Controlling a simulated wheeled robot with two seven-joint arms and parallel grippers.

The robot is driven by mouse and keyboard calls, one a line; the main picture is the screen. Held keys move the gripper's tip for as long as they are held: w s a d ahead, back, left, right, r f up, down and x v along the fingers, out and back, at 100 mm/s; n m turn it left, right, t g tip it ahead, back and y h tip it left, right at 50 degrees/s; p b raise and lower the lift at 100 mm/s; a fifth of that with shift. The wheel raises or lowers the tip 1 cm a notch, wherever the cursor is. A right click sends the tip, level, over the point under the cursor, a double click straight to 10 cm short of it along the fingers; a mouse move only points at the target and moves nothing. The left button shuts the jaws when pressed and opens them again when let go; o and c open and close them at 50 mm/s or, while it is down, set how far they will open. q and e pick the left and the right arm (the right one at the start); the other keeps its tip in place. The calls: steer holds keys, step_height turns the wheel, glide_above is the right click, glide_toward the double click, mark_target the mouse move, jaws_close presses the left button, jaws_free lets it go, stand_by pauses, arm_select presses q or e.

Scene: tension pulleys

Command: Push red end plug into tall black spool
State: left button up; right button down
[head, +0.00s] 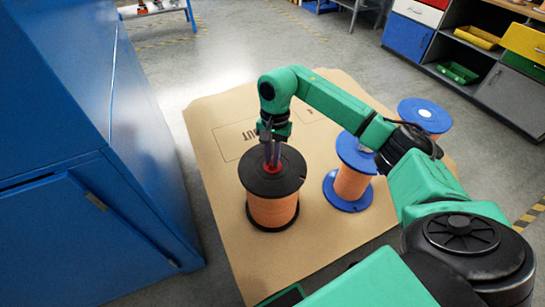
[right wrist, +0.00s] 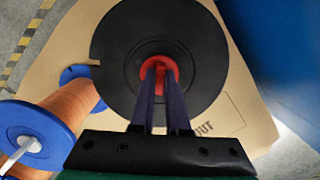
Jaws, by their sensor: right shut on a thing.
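The tall black spool (head: 293,180), wound with orange cord, stands upright on the cardboard sheet (head: 222,175). My right gripper (head: 270,166) points straight down over the centre of its top flange. In the right wrist view the two fingers reach to the red end plug (right wrist: 159,63) at the hub of the black flange (right wrist: 203,45). The gripper is shut on the plug, with a small gap between the fingers. The plug is at the spool's centre hole; how deep it sits cannot be told. My left gripper is not in view.
A blue-flanged spool with orange cord (head: 351,183) stands just right of the black one. Another blue spool (head: 425,115) is behind my right arm. A blue cabinet (head: 75,220) stands close on the left. Shelves with bins (head: 470,45) are at the back right.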

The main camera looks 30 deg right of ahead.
steer(key=shift+s+f, duration=0.1)
steer(key=shift+f, duration=0.05)
steer(key=c, duration=0.8)
jaws_free()
steer(key=shift+c, duration=0.2)
step_height(320, 180, up, 14)
steer(key=w+d+p, duration=0.1)
steer(key=shift+w+d+r+p, duration=0.15)
steer(key=shift+r+p, duration=0.1)
steer(key=shift+p, duration=0.1)
